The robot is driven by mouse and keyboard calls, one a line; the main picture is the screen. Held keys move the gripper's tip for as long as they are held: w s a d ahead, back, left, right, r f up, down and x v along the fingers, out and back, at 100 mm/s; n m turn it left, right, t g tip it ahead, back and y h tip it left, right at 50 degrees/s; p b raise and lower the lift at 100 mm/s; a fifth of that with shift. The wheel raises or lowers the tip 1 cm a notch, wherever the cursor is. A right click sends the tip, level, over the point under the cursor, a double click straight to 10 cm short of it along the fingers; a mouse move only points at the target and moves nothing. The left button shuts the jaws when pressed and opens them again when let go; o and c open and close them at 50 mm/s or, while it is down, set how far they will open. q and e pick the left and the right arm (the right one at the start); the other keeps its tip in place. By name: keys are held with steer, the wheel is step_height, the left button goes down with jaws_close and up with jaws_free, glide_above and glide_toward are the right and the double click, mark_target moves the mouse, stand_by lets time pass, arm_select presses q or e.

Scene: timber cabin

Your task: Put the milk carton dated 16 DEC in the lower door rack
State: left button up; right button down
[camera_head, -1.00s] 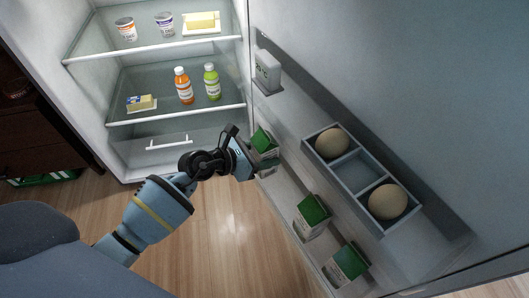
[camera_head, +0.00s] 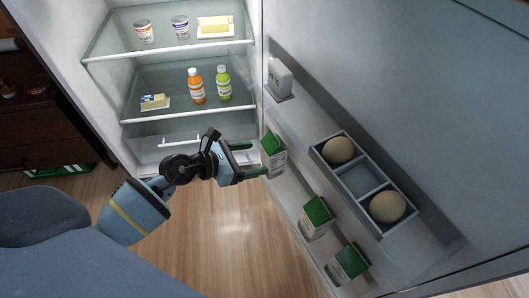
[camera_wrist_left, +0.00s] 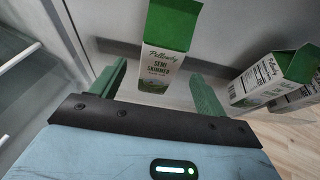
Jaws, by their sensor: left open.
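A milk carton with a green top (camera_head: 273,155) stands in the lower door rack (camera_head: 297,238), at its end near the hinge. It also shows upright in the left wrist view (camera_wrist_left: 160,62), with "semi skimmed" on its front; I can read no date. My left gripper (camera_head: 252,159) is open and empty just left of this carton, its green fingers pointing at it. Two more green-topped cartons stand farther along the rack, a middle one (camera_head: 316,216) and an end one (camera_head: 348,264). Their dates are unreadable too. My right gripper is out of view.
Fridge shelves carry an orange bottle (camera_head: 196,87), a green bottle (camera_head: 223,84), cups and butter. The floor (camera_head: 225,225) before the door is clear.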

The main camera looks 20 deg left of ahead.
arm_select(q)
steer(key=shift+p+v, duration=0.4)
steer(key=shift+v, duration=1.85)
